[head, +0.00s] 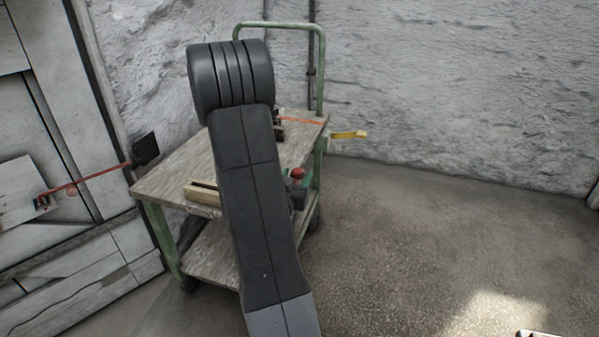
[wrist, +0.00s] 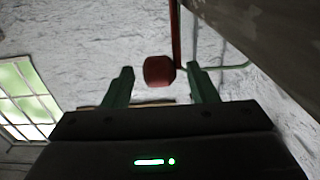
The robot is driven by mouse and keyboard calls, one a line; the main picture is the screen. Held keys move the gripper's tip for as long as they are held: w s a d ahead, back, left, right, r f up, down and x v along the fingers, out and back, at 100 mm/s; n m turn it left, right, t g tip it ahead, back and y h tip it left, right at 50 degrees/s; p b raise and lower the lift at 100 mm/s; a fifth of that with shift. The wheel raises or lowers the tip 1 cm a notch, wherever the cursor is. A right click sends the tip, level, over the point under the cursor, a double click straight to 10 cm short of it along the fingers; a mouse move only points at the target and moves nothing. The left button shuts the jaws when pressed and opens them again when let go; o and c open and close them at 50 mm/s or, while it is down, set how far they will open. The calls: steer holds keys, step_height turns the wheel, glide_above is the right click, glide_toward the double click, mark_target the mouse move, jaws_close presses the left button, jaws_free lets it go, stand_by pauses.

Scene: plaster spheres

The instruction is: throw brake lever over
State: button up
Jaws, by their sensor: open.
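The brake lever's red knob (wrist: 158,71) shows in the wrist view, with a thin reddish rod running up from it. My gripper (wrist: 161,70) has its two green fingers apart, one on each side of the knob in the picture. Gaps show on both sides, and nothing is gripped. I cannot tell whether the knob is between the tips or just beyond them. In the head view a red knob (head: 297,173) shows at the right side of my dark arm, beside a bit of green finger. My arm hides most of the gripper and the lever's base there.
A green-framed cart (head: 168,186) with a wooden top stands behind my arm. A wooden block (head: 201,194) lies on it. A yellow handle (head: 348,134) sticks out at its right. A red rod (head: 88,178) crosses near the grey panels at left.

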mark_target(300, 170)
steer(key=shift+x, duration=1.9)
jaws_close()
